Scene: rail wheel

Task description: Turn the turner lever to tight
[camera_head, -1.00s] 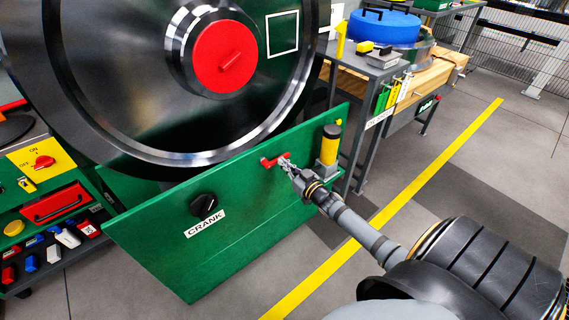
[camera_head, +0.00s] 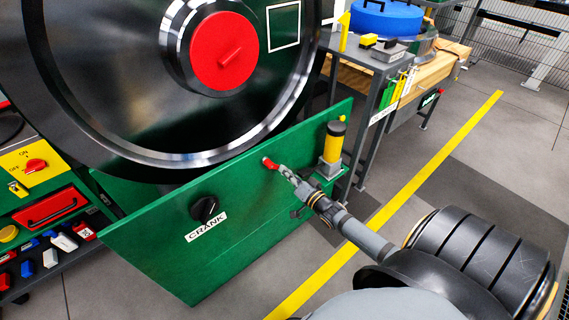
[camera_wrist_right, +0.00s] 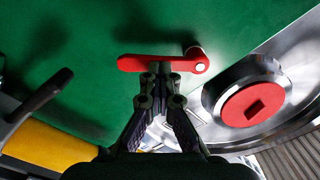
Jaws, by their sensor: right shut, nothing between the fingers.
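The turner lever is a red bar on the green panel. In the head view the lever (camera_head: 270,163) points down and right from its pivot, close to the fingertips. In the right wrist view the lever (camera_wrist_right: 145,63) runs left from its round pivot at the right end. My right gripper (camera_head: 288,172) is shut and empty. In the right wrist view its fingertips (camera_wrist_right: 163,70) are at the lever's lower edge; I cannot tell whether they touch. My left gripper is not in view. No tight marking is readable.
A black crank knob (camera_head: 204,208) sits on the panel to the left. A yellow-and-black cylinder (camera_head: 333,143) stands just right of the lever. The large wheel with its red hub (camera_head: 224,52) rises above. The floor on the right is clear.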

